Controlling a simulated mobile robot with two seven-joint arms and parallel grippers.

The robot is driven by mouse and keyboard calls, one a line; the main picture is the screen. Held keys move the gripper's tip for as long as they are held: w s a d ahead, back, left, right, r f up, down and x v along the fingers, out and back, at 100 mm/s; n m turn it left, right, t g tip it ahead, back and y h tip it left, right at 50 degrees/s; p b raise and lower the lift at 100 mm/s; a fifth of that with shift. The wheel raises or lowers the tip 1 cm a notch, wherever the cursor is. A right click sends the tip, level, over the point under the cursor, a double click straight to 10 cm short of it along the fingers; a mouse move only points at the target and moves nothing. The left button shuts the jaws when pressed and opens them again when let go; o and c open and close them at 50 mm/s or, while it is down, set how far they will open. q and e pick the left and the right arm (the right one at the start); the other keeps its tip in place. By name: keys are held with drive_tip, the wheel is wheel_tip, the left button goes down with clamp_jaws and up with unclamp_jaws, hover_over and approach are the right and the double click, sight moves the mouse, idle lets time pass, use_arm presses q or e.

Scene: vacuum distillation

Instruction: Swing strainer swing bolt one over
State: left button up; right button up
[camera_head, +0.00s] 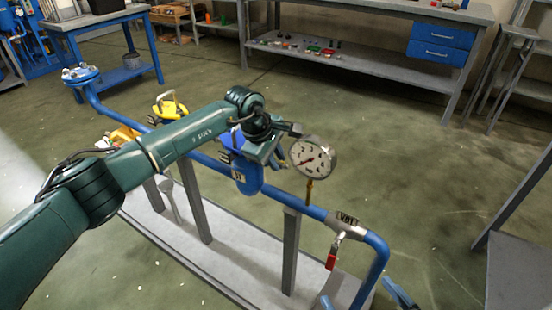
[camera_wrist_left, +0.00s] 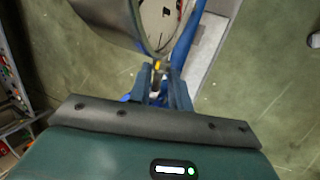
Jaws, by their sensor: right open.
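The blue strainer (camera_head: 247,178) sits on the blue pipe in the head view, with a label on its lower body. My left arm reaches over it, and my left gripper (camera_head: 279,156) is at its upper right, beside the pressure gauge (camera_head: 316,158). In the left wrist view the left gripper's (camera_wrist_left: 161,88) blue fingers stand close together, with a small metallic part between or behind them. Whether they touch it is unclear. I cannot make out swing bolt one; the arm covers part of the strainer top. My right gripper (camera_head: 361,299) shows only as blue fingertips, apart, at the bottom edge.
The gauge stands very close to my left gripper. A yellow-handled part (camera_head: 170,107) is on the pipe behind my arm. Grey posts (camera_head: 291,250) carry the pipe. The floor behind is clear.

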use_arm(q)
drive_tip(key=shift+o, duration=1)
drive_tip(key=p+v, duration=0.1)
drive_tip(key=v, duration=1.2)
drive_tip(key=shift+r, duration=0.15)
